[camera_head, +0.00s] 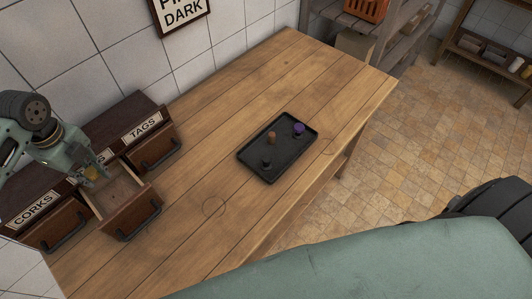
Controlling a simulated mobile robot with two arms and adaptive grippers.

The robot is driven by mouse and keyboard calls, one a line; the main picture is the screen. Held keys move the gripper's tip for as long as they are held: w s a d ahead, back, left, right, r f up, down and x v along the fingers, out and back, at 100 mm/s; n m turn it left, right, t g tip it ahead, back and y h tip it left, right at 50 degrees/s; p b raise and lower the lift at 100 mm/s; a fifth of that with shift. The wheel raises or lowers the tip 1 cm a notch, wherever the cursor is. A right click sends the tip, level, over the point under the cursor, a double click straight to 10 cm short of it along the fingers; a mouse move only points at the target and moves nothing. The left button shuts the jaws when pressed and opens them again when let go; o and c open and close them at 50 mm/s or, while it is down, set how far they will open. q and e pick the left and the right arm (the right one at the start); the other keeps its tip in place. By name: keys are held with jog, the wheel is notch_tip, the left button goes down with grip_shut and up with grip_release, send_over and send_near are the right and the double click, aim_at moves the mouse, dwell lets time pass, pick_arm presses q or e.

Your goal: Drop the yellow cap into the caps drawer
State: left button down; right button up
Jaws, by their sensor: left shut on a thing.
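My left gripper (88,173) comes in from the left and is shut on the small yellow cap (92,174). Its fingers hide part of the cap. It holds the cap over the back part of the pulled-out middle drawer (131,214). The drawer's wooden inside shows and its front part looks empty. The gripper and arm cover most of this drawer's label, so I cannot read it in full. My right gripper is not in view.
The drawer marked CORKS (52,225) is at the left and the one marked TAGS (154,149) at the right; both look shut. A black tray (262,176) on the wooden table (215,130) holds a purple piece (299,128), a brown piece (271,138) and a dark piece (267,162).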

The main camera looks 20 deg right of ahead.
pick_arm(q)
jog(key=shift+a+f+m+p, duration=0.25)
jog(key=shift+a+m, duration=0.1)
jog(key=shift+m, duration=0.2)
jog(key=shift+a+f+m+p, duration=0.1)
jog(key=shift+a+f+m, duration=0.2)
jog(key=shift+m, duration=0.25)
jog(key=shift+f, duration=0.2)
notch_tip(320, 180, down, 6)
jog(key=b, duration=0.3)
jog(key=shift+r, duration=0.2)
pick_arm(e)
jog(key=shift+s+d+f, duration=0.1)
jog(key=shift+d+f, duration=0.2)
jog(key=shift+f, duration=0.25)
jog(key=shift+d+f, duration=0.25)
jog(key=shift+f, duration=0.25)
pick_arm(q)
jog(key=c, duration=1.5)
grip_release()
jog(key=shift+a, duration=0.1)
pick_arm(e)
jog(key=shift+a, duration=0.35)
